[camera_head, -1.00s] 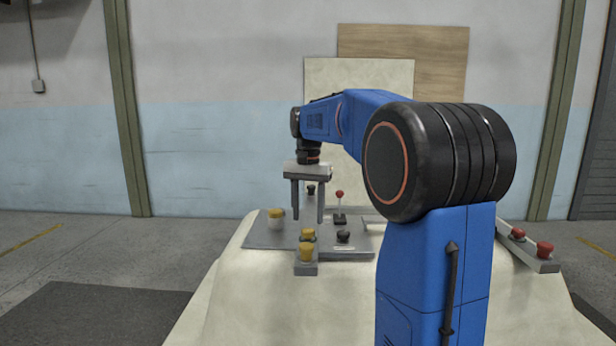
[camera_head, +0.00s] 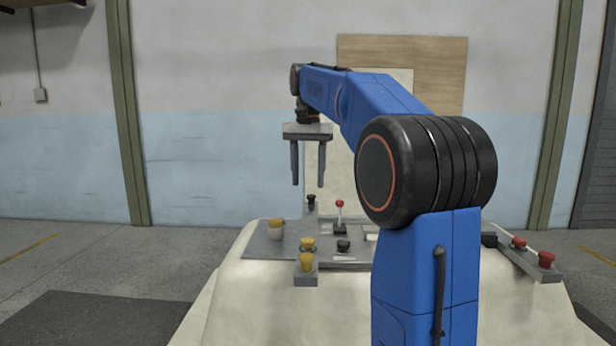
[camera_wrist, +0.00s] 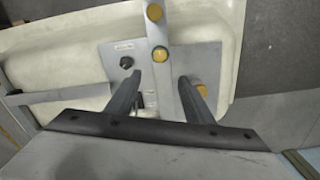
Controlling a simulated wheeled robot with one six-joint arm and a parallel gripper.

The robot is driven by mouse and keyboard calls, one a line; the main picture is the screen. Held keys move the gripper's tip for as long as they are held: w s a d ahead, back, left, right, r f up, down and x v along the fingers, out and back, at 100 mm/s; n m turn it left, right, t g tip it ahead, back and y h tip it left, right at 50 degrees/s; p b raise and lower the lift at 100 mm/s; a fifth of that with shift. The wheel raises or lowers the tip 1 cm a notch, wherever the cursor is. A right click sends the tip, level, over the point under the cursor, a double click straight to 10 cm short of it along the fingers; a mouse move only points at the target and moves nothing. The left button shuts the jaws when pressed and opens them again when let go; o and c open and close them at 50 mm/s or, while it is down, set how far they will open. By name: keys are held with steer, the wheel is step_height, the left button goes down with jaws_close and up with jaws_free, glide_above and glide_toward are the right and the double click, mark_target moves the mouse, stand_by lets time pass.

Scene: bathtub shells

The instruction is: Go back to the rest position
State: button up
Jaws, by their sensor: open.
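My gripper (camera_head: 308,184) hangs pointing down above the grey control panel (camera_head: 262,246), clear of it, in the head view. Its two dark fingers are apart, with nothing between them. In the wrist view my gripper (camera_wrist: 160,88) also shows both fingers spread over the panel (camera_wrist: 103,52). My blue arm reaches in from the right and covers part of the panel's right side.
The panel carries yellow knobs (camera_head: 306,262), a red-tipped lever (camera_head: 340,216) and a black knob (camera_head: 343,245). It sits on a cream bathtub shell (camera_head: 240,310). Red buttons (camera_head: 546,260) stand on a bar at the right. Wooden boards (camera_head: 440,60) lean at the wall behind.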

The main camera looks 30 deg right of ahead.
stand_by(0.4)
steer(key=s+a+f+n+t, duration=0.1)
steer(key=s+a+f+n, duration=0.2)
steer(key=s+a+f, duration=0.4)
steer(key=s+a+f+n+t, duration=0.2)
steer(key=s+a+f, duration=0.2)
steer(key=s, duration=0.5)
steer(key=s+a+f+n+t, duration=0.1)
steer(key=s+a+f+n, duration=0.1)
steer(key=s+f, duration=0.5)
steer(key=s+a+f+n, duration=0.3)
steer(key=s+f, duration=0.5)
steer(key=f, duration=0.3)
steer(key=shift+t, duration=0.4)
steer(key=shift+f, duration=0.1)
